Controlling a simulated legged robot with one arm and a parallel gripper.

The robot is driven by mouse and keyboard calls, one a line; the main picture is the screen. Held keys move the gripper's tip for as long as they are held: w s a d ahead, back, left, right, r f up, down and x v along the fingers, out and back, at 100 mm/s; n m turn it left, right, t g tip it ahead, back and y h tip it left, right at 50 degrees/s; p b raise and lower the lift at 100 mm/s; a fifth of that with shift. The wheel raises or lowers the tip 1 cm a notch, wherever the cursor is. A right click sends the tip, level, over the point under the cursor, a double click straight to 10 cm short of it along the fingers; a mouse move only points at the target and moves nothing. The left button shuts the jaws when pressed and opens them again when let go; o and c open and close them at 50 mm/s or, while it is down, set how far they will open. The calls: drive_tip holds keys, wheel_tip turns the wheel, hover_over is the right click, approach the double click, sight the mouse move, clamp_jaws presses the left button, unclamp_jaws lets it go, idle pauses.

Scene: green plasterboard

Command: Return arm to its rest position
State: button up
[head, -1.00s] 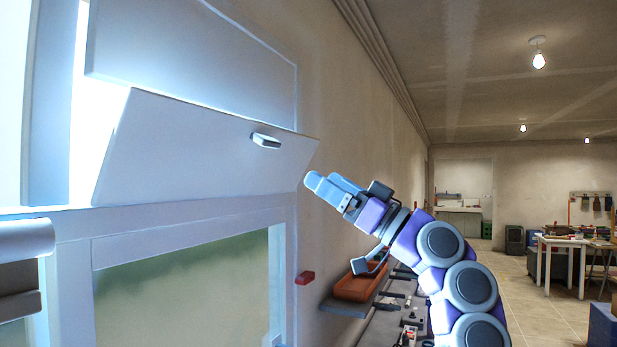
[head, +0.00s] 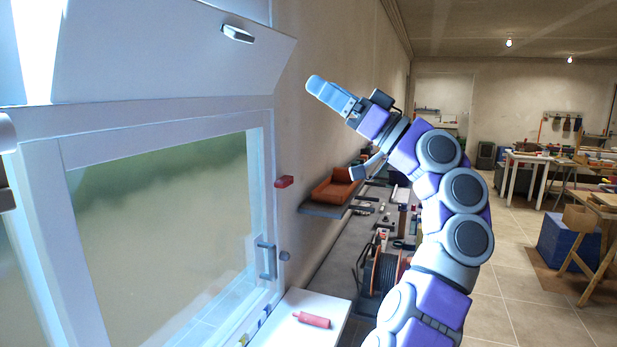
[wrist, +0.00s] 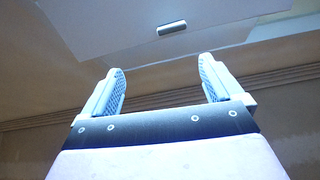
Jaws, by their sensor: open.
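My gripper (head: 318,88) is raised at the end of my bent arm, in front of the wall and right of the tilted white panel (head: 165,50). In the wrist view my gripper (wrist: 160,88) is open, with two pale blue fingers apart and nothing between them. The panel has a small silver handle (head: 237,34); the handle also shows in the wrist view (wrist: 171,28), beyond the fingertips. My gripper is apart from the panel and handle.
A framed window (head: 165,220) fills the left side. A shelf with an orange tray (head: 335,188) and a workbench with a cable reel (head: 382,272) lie behind my arm. Open tiled floor is at the right.

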drive_tip(key=w+f+m+h, duration=0.1)
drive_tip(key=w+f+m, duration=0.1)
drive_tip(key=w+m, duration=0.3)
drive_tip(key=s+a+f+m+g+h, duration=0.1)
drive_tip(key=s+a+f+g+h, duration=0.1)
drive_tip(key=s+a+f+g, duration=0.3)
drive_tip(key=s+a+f+m+g+h, duration=0.1)
drive_tip(key=s+a+f+h, duration=0.3)
drive_tip(key=s+f, duration=0.4)
drive_tip(key=s+a+f+m+g+h, duration=0.1)
drive_tip(key=s+a+f+g+h, duration=0.2)
drive_tip(key=s+f, duration=0.45)
drive_tip(key=s+d+f+m+g+h, duration=0.1)
drive_tip(key=s+d+f+h, duration=0.3)
drive_tip(key=s+d+f, duration=0.3)
drive_tip(key=s+d+f+m+h, duration=0.1)
drive_tip(key=s+d+f+h, duration=0.3)
drive_tip(key=s+d+f, duration=0.3)
drive_tip(key=s+d+f+m+g+h, duration=0.1)
drive_tip(key=s+d+f+m+h, duration=0.1)
drive_tip(key=s+d+f+h, duration=0.2)
drive_tip(key=s+d+f, duration=0.1)
drive_tip(key=s+f, duration=0.3)
drive_tip(key=f, duration=0.2)
drive_tip(key=s+d+f, duration=0.2)
drive_tip(key=s+f, duration=0.1)
drive_tip(key=f, duration=0.3)
drive_tip(key=shift+s+f+g, duration=0.3)
drive_tip(key=shift+s, duration=0.05)
